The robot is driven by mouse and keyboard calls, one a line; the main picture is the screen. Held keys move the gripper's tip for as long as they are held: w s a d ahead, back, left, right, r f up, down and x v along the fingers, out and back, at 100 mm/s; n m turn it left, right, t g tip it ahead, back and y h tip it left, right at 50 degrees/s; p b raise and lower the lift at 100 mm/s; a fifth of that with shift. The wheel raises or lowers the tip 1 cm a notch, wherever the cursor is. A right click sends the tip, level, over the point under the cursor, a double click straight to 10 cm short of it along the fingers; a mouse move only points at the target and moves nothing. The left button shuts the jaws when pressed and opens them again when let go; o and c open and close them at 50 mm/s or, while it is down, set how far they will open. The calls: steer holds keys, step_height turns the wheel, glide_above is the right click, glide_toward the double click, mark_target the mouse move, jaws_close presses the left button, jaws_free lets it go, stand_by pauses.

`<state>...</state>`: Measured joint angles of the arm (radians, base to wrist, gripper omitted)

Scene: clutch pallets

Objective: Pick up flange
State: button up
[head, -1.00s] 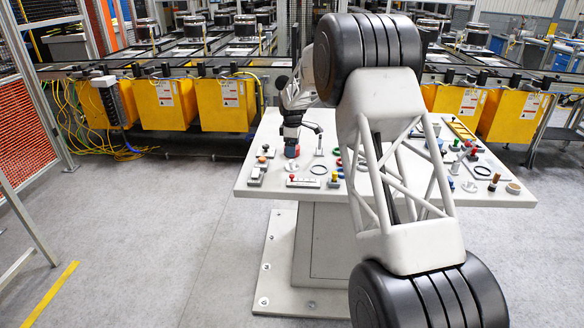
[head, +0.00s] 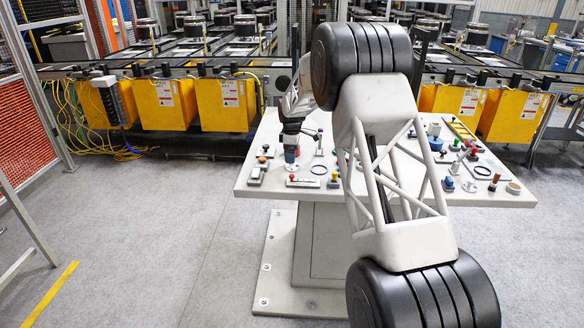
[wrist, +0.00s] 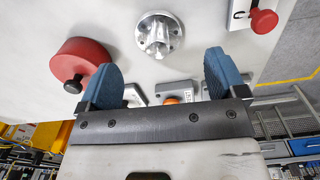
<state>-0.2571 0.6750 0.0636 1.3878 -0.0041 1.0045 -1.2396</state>
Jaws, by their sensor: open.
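The flange (wrist: 158,36) is a silver round metal part with bolt holes and a raised hub. It lies on the pale table top, just past my fingertips in the wrist view. In the head view the flange (head: 291,167) shows as a small pale disc at the table's left part, right below my gripper (head: 291,157). My gripper (wrist: 161,66) is open, its two blue fingers wide apart with nothing between them. The flange's hub lies between the finger lines, ahead of the tips. I see no contact.
A red disc with a dark knob (wrist: 86,58) lies close beside the left finger. A red knob (wrist: 264,20) on a plate is at the upper right.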

steer(key=shift+f, duration=0.15)
steer(key=shift+w+f, duration=0.1)
steer(key=shift+f, duration=2.35)
steer(key=c, duration=1.2)
steer(key=shift+r, duration=0.1)
steer(key=shift+r, duration=0.8)
step_height(320, 180, up, 2)
steer(key=s+d, duration=0.1)
steer(key=s, duration=0.4)
steer(key=s+d, duration=0.1)
steer(key=s, duration=0.4)
steer(key=s+d+r, duration=0.1)
steer(key=s+d, duration=0.1)
steer(key=s, duration=0.3)
steer(key=shift+s+r, duration=0.1)
steer(key=shift+s, duration=0.1)
